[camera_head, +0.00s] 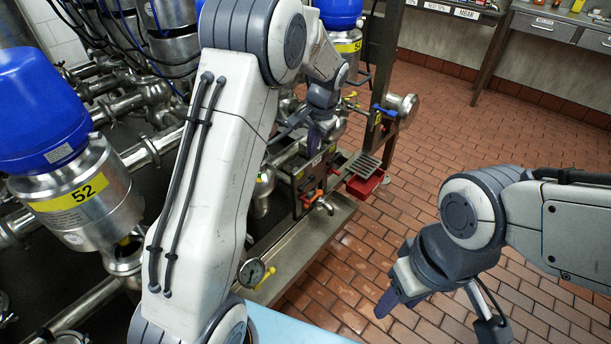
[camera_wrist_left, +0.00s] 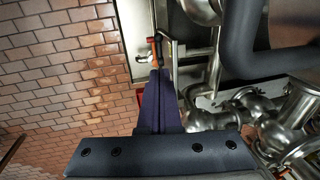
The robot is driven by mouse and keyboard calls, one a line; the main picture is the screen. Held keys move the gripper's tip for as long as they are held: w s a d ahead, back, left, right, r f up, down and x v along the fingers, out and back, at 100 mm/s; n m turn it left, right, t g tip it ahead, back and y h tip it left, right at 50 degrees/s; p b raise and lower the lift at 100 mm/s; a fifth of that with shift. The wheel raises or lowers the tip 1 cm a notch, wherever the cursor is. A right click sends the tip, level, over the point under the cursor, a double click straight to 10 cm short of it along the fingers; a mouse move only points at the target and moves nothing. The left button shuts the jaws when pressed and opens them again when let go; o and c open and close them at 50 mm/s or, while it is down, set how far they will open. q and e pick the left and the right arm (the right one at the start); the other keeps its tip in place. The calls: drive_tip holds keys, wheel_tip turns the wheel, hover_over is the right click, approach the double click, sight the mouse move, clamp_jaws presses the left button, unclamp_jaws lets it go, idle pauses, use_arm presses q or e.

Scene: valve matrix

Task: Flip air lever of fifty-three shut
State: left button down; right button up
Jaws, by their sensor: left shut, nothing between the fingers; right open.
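A blue-topped valve with a yellow label (camera_head: 347,47) stands partly behind my left arm; its number is not readable. Small levers sit on the panel below it: a blue lever (camera_head: 383,110), a yellow lever (camera_head: 351,95) and an orange-red lever (camera_head: 308,196). Which one belongs to fifty-three cannot be told. My left gripper (camera_head: 316,145) is shut and empty in front of the panel. In the left wrist view its fingers (camera_wrist_left: 156,74) point at an orange lever (camera_wrist_left: 154,62); contact cannot be told. My right gripper (camera_head: 385,300) is open and empty over the floor.
A valve marked 52 (camera_head: 82,195) with a blue top stands at the left among steel pipes. A red tray (camera_head: 363,184) sits beside the panel. A gauge (camera_head: 251,272) and a yellow handle (camera_head: 266,278) are near the front. The brick floor (camera_head: 450,120) is clear at right.

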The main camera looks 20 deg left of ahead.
sight(304, 184)
use_arm(q)
drive_tip(key=b+x, duration=0.1)
drive_tip(key=x, duration=1.3)
